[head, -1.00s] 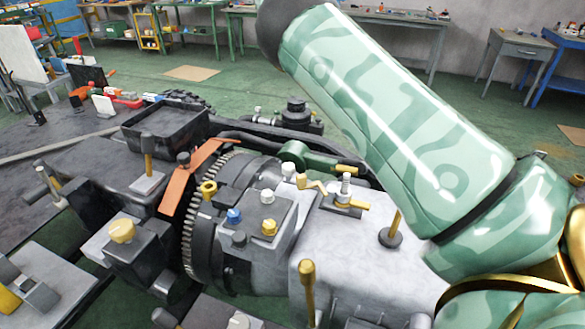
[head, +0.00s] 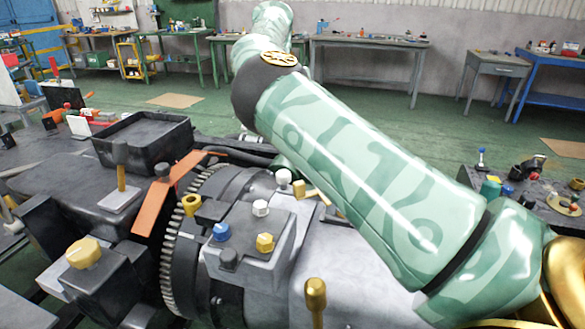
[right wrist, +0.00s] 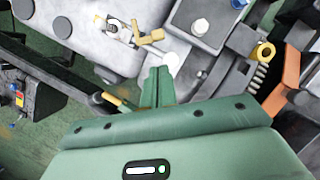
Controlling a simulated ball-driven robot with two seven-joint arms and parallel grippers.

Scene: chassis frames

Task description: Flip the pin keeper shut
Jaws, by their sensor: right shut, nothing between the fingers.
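A yellow angled lever (right wrist: 148,37), which looks to be the pin keeper, lies on the grey housing next to a silver pin (right wrist: 113,31) in the right wrist view. My right gripper (right wrist: 158,72) is shut and empty. In the head view my arm hides most of this gripper. My left gripper is not in view.
A toothed ring (head: 176,240), an orange strap (head: 168,200) and blue (head: 221,232) and yellow (head: 265,243) bolt heads lie left of the lever. A brass upright handle (head: 316,296) stands in front. Workbenches (head: 368,45) line the back wall, with green floor between.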

